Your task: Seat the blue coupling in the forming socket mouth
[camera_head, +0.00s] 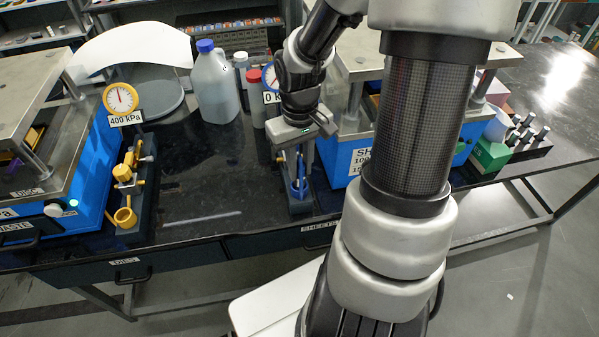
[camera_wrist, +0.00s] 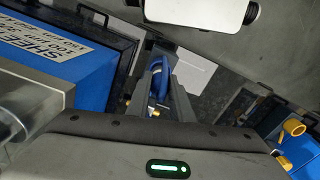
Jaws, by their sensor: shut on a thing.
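My gripper (camera_head: 300,186) points down in front of the right-hand blue press and is shut on the blue coupling (camera_head: 293,189). A dark upright block (camera_head: 301,207) stands directly below my gripper at the bench's front. The forming socket mouth cannot be made out; my gripper and the coupling cover that spot. I cannot tell whether the coupling touches the block. Small brass parts (camera_wrist: 155,112) show between my fingers.
The right blue press (camera_head: 345,160) stands close beside my gripper. A red-capped bottle (camera_head: 256,105) and a 0 kPa gauge are just behind. Yellow fittings (camera_head: 125,216) sit by the left press, with a 400 kPa gauge (camera_head: 121,99). The bench between (camera_head: 200,180) is clear.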

